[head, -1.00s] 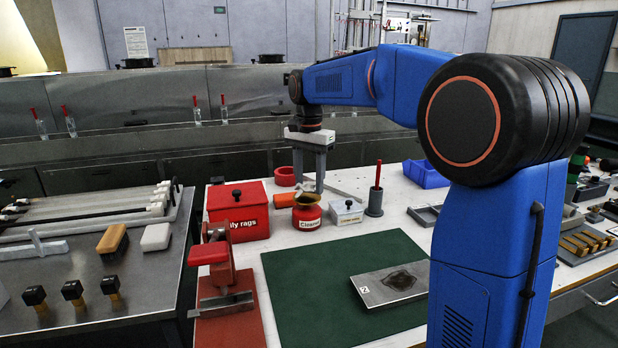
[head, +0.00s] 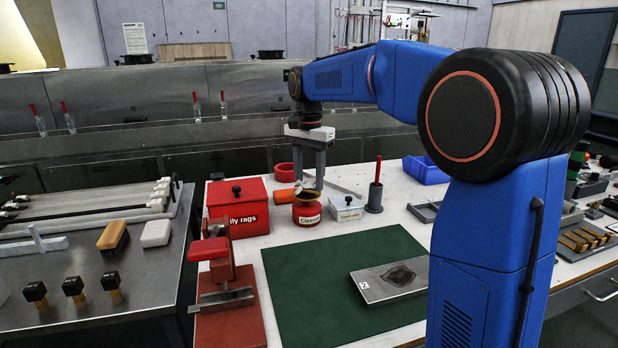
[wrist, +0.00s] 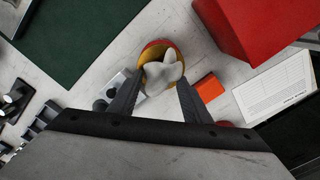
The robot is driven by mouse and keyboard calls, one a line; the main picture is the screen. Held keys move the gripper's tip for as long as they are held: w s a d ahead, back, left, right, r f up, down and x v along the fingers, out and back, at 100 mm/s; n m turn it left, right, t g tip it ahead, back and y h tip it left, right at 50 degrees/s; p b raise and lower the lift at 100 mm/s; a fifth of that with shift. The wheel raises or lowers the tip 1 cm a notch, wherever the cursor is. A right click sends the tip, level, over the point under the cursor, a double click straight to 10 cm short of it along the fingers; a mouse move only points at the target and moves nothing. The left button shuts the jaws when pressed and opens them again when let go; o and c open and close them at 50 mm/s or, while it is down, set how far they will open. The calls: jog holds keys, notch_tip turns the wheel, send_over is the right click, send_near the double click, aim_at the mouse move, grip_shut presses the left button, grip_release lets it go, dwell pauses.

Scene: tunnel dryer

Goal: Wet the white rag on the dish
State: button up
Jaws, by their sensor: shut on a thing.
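The white rag (wrist: 162,70) is crumpled between the fingertips of my gripper (wrist: 161,82), which is shut on it. In the wrist view the rag lies over the yellowish dish (wrist: 152,52), whose rim shows around it. In the head view the red can labelled "Cleaner" (head: 307,215) stands upright on the white bench, with my gripper (head: 309,187) pointing down just above its top. The rag (head: 307,194) shows as a pale patch there. Whether the rag still touches the dish I cannot tell.
A small white box (head: 346,209) and a grey holder with a red stick (head: 375,198) stand right. A green mat (head: 330,270) with a stained metal plate (head: 392,280) lies in front.

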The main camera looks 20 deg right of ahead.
aim_at(309, 180)
jog(key=shift+f, duration=0.9)
dwell(1.2)
jog(key=shift+r, duration=3.55)
jog(key=shift+f, duration=2.95)
